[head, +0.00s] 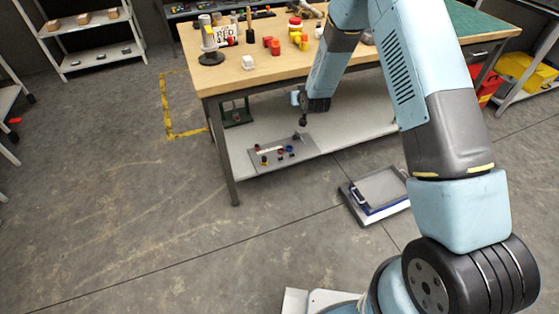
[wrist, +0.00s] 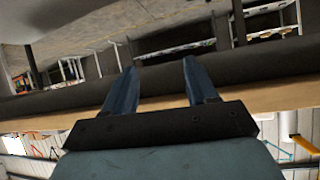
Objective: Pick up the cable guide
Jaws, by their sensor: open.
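I cannot tell which object is the cable guide; the small parts are too small to name surely. A grey board (head: 268,160) with several small red, blue, black and yellow parts lies on the bench's lower shelf (head: 345,128). My arm reaches down at the front of the workbench (head: 222,88), and its end is small and partly hidden in the head view. In the wrist view my gripper (wrist: 160,66) is open, its two dark blue fingers apart with nothing between them. A dark beam and a wooden edge lie behind the fingers there.
A dark green frame (head: 236,112) stands on the lower shelf. A grey tray-like unit (head: 376,196) is on the floor. The floor at left is clear.

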